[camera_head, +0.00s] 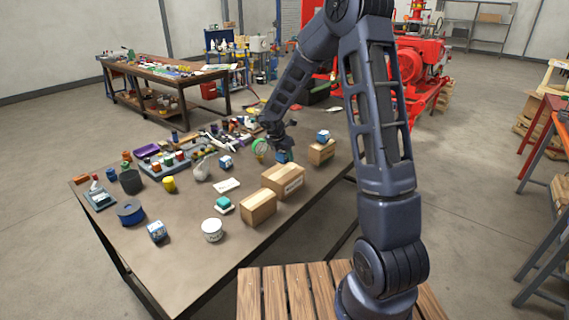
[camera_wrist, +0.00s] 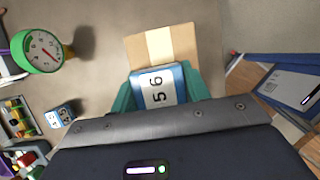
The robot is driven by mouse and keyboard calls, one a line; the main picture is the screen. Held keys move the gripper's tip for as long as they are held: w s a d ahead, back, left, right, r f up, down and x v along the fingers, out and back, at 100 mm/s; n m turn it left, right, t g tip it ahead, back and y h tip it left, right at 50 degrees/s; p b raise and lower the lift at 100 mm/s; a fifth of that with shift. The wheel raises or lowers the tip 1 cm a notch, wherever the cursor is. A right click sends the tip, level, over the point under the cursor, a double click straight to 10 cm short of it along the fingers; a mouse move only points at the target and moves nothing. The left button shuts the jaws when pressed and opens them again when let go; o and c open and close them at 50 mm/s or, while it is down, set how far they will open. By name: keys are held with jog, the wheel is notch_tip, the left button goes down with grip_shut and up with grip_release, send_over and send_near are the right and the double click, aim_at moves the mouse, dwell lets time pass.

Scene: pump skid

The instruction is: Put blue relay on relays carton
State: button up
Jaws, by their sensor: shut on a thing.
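My gripper (camera_head: 281,152) is shut on a blue relay (camera_wrist: 158,86) with a white label marked 56. Its teal fingers grip the relay from both sides. In the head view the held blue relay (camera_head: 283,157) is small and partly hidden by the gripper. A brown carton with a pale tape strip (camera_wrist: 172,43) shows behind the relay in the wrist view, partly covered by it. In the head view, cartons stand at the table's right side: a small one (camera_head: 321,154) with a blue-and-white block (camera_head: 323,135) on top, a middle one (camera_head: 283,182) with dark lettering I cannot read, and a nearer one (camera_head: 258,208).
A green-rimmed gauge (camera_wrist: 40,50) and another small blue-and-white block (camera_wrist: 60,116) lie beside the gripper.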

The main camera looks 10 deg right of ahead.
aim_at(284, 162)
jog(key=shift+f, duration=2.05)
jog(key=o, duration=1.1)
jog(key=shift+f, duration=0.1)
jog(key=shift+c, duration=0.2)
